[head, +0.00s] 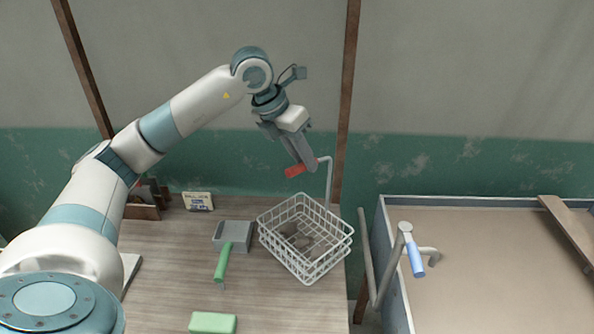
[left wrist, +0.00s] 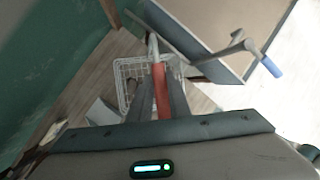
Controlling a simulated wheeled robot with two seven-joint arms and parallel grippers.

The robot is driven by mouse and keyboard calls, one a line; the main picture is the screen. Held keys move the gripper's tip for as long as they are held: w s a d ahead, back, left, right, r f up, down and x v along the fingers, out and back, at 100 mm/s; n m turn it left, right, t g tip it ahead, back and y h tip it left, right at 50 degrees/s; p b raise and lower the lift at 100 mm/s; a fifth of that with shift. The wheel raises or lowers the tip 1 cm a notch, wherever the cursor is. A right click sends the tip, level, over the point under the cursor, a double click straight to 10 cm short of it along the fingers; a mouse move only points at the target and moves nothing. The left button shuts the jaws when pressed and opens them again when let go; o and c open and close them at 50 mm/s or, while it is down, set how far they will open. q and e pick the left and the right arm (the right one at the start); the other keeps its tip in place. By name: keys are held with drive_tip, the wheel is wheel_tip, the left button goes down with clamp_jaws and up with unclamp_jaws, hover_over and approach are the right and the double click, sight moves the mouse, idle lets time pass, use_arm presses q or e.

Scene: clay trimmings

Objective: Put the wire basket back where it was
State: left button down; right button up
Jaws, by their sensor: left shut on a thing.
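The white wire basket (head: 318,262) is at the right end of the wooden table (head: 165,265), with dark grey lumps (head: 297,236) inside. I cannot tell whether it rests on the table or hangs just above it. My left gripper (head: 312,168) is above the basket's far side, shut on a red handle (head: 294,171). A bent grey rod (head: 329,182) runs from this handle down to the basket's far right corner; whether it joins the basket is unclear. In the left wrist view the red handle (left wrist: 160,95) lies between the fingers, beside the basket (left wrist: 130,68). My right gripper is out of view.
A grey scoop with a green handle (head: 222,262) lies left of the basket. A green block (head: 212,322) is at the front, a small box (head: 198,201) at the back. Right of the table stand a blue-handled grey rod (head: 415,260) and a wide tray (head: 460,201).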

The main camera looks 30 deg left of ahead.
use_arm(q)
drive_tip(key=shift+s+a+f, duration=0.4)
drive_tip(key=shift+s+a, duration=0.05)
drive_tip(key=shift+a, duration=0.2)
drive_tip(key=shift+f+p, duration=0.15)
drive_tip(key=shift+p, duration=0.15)
drive_tip(key=shift+f+p, duration=0.8)
drive_tip(key=shift+f, duration=1.1)
